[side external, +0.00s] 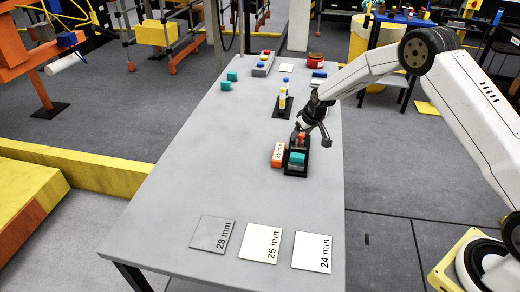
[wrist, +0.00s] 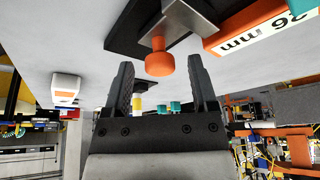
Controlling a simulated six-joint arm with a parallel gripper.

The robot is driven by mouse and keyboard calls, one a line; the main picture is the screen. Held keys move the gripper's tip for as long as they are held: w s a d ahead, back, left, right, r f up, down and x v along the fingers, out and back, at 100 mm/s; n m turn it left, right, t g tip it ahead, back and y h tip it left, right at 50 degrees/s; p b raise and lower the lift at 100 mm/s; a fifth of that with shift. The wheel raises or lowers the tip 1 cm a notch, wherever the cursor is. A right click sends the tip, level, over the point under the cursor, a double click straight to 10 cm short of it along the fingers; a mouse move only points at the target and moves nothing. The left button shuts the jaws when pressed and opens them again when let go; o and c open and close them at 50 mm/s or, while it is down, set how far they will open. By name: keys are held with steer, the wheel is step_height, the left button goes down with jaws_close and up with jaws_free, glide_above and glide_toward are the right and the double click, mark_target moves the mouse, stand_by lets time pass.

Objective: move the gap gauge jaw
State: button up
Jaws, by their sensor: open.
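The gap gauge stands on the table as a black base (side external: 295,172) with a teal block (side external: 297,158) at its near end. An orange knob (wrist: 159,61) shows on the gauge's grey metal jaw (wrist: 176,22) in the wrist view; it also shows just under my gripper in the side view (side external: 301,138). My gripper (wrist: 161,80) is open, one finger to each side in the picture, with the knob between and just beyond the fingertips, not clasped.
Three cards marked 28 mm (side external: 212,234), 26 mm (side external: 260,243) and 24 mm (side external: 312,251) lie at the table's near end. Two teal blocks (side external: 229,80), a bottle stand (side external: 282,104) and a grey button box (side external: 263,65) are farther back. The middle left is clear.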

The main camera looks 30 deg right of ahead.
steer(key=shift+r, duration=0.1)
steer(key=v, duration=0.7)
steer(key=shift+r, duration=0.35)
steer(key=shift+s, duration=0.2)
steer(key=s+a+r+g, duration=0.1)
steer(key=s+a, duration=0.3)
steer(key=s, duration=1)
steer(key=s+a+r+g, duration=0.1)
steer(key=s+a+r, duration=0.2)
steer(key=s, duration=1.2)
steer(key=shift+a, duration=0.7)
